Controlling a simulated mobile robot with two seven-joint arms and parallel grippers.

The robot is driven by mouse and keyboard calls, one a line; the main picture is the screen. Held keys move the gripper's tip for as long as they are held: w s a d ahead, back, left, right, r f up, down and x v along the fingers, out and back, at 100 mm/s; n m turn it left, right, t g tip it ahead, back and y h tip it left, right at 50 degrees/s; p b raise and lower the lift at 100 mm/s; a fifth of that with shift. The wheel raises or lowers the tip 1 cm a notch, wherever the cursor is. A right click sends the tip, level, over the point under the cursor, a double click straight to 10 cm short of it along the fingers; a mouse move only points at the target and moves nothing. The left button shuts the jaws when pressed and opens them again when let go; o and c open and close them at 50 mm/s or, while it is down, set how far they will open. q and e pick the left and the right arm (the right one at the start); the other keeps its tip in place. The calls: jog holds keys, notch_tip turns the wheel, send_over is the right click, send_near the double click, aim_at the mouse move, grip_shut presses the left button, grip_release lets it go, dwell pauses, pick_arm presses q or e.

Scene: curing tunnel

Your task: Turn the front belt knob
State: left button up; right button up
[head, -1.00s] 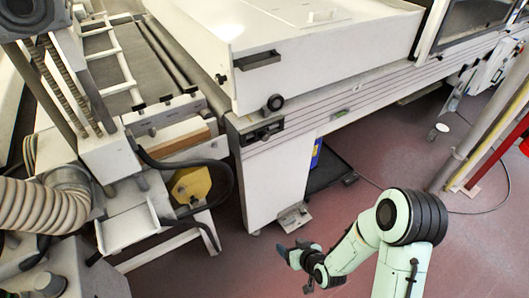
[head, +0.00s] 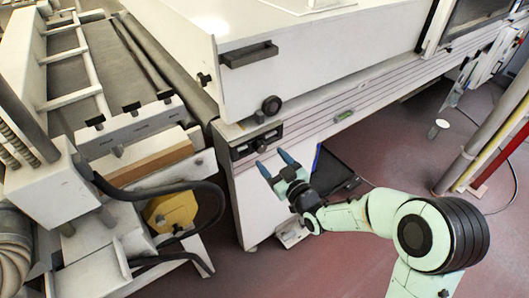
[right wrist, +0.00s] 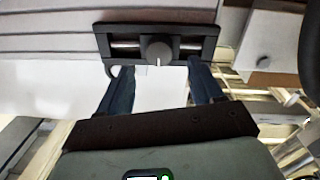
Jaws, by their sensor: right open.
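A round dark knob with a pale pointer line sits in the middle of a black recessed panel on the machine's front beam. In the right wrist view the knob (right wrist: 157,52) is straight ahead, centred between my fingers. In the head view the black panel (head: 256,142) is just above and left of my fingertips, and the knob is too small to make out well. My right gripper (head: 273,162) is open and empty, its two blue fingers pointing up toward the panel; they also show in the right wrist view (right wrist: 158,75). They look apart from the knob. My left gripper is out of view.
A yellow box (head: 171,210) and black hose (head: 165,188) are at the left.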

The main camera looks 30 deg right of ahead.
aim_at(262, 149)
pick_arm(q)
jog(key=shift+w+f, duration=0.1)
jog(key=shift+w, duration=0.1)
pick_arm(e)
jog(key=shift+w, duration=2.3)
jog(key=shift+c, duration=0.3)
jog(key=c, duration=1)
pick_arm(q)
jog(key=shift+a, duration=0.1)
pick_arm(e)
jog(key=shift+m, duration=0.3)
jog(key=m, duration=0.3)
jog(key=shift+b, duration=0.3)
jog(key=shift+m, duration=1.1)
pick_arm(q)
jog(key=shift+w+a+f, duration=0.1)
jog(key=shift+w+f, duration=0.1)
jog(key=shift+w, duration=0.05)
pick_arm(e)
jog(key=shift+m, duration=0.9)
